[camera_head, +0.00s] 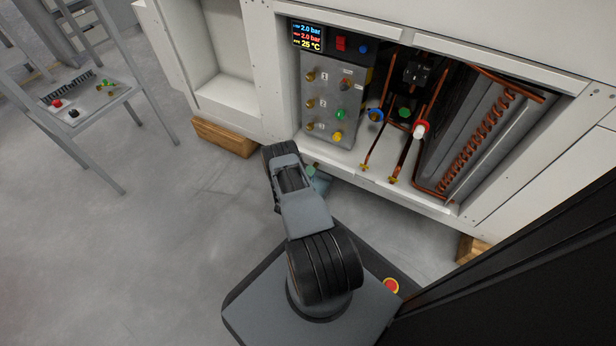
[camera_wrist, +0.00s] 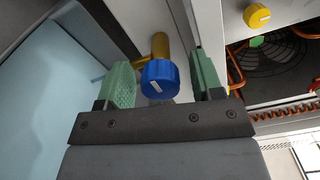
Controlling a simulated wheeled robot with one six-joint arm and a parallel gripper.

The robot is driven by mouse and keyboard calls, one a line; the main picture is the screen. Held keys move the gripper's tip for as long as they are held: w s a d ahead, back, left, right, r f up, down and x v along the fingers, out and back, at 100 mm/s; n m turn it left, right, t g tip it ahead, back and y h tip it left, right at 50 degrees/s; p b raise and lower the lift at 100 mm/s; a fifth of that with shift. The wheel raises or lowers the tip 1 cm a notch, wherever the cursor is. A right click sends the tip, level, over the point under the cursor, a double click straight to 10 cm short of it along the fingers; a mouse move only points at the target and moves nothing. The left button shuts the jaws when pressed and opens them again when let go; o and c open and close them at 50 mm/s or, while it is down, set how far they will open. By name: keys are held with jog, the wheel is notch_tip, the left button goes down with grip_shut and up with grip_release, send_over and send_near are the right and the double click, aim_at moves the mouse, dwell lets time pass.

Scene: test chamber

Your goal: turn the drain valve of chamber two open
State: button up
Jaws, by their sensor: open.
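A blue round valve knob (camera_wrist: 160,79) with a white mark sits on a brass stem (camera_wrist: 159,46) in the wrist view. My gripper (camera_wrist: 162,76) is open, with one green finger on each side of the knob. A gap shows between the knob and each finger, so neither seems to touch it. In the head view my gripper (camera_head: 313,172) is low at the front edge of the cabinet, mostly hidden by my arm, and this knob cannot be made out there. I see no label showing which chamber it belongs to.
A grey control panel (camera_head: 327,88) with brass fittings and coloured knobs stands in the open cabinet. A yellow knob (camera_wrist: 257,15) is above right in the wrist view. Copper pipes (camera_head: 470,150) fill the cabinet's right side. A pale blue surface (camera_wrist: 50,100) lies close left of my gripper.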

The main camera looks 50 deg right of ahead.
jog(key=p+v, duration=0.4)
jog(key=v, duration=1)
jog(key=shift+d, duration=0.1)
